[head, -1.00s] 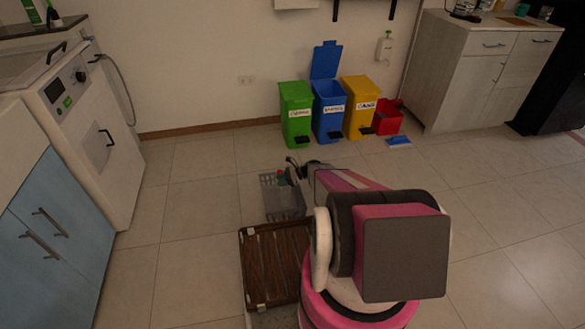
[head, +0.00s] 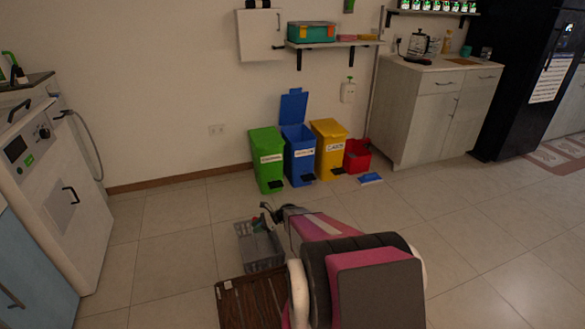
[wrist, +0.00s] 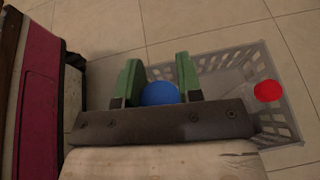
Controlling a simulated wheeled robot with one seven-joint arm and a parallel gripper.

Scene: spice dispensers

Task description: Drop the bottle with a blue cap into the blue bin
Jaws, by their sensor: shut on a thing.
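My gripper (wrist: 158,88) has green fingers shut on a bottle with a blue cap (wrist: 160,94). Only the round blue cap shows between the fingers; the bottle's body is hidden.
The grey crate (head: 265,266) is on the floor, and a red cap (wrist: 267,91) shows over it. The green bin (head: 267,160), yellow bin (head: 329,150) and red bin (head: 357,156) flank the blue one.

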